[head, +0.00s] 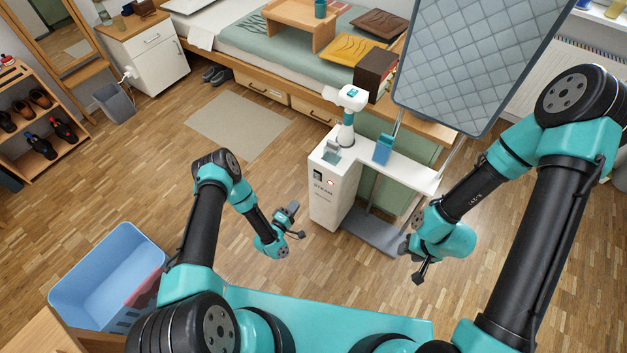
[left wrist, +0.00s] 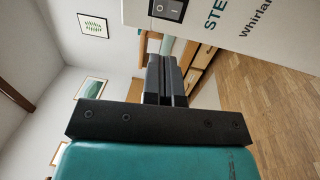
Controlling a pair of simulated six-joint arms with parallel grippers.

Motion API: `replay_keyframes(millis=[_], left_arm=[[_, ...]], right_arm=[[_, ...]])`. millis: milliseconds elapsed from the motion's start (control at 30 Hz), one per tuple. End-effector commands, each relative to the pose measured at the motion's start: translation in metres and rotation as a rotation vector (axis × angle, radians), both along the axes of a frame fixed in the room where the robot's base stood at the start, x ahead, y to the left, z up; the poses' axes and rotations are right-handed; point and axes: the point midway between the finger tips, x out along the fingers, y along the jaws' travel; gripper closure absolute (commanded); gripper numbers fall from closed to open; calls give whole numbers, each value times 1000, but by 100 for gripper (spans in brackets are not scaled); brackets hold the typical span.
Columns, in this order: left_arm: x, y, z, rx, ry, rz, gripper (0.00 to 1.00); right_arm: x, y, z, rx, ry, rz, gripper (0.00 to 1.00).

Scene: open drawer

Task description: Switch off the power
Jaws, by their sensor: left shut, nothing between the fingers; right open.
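A white steam station (head: 328,207) stands on the floor in the middle of the head view. A black rocker power switch (head: 318,175) is on its front, beside a small lit reddish light (head: 331,182). The switch also shows at the top of the left wrist view (left wrist: 168,9), on the white front panel. My left gripper (head: 294,220) is shut and empty, in front of and to the left of the station, apart from the switch. Its closed fingers (left wrist: 165,72) point towards the panel's edge. My right gripper (head: 412,263) is open and empty, right of the station.
A grey ironing board (head: 480,60) stands upright at the right, behind the station. A grey foot plate (head: 370,232) lies near the floor right of the station. A blue laundry basket (head: 95,275) is at lower left. Floor between the basket and station is clear.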

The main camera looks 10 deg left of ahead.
Motion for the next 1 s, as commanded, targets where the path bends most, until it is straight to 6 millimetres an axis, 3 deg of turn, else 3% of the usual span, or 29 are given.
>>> replay_keyframes(millis=[533, 1000], left_arm=[[9, -4, 1, -4, -5, -1, 100], [73, -34, 10, -3, -5, -1, 100]], right_arm=[[0, 0, 0, 0, 0, 0, 57], [0, 0, 0, 0, 0, 0, 57]])
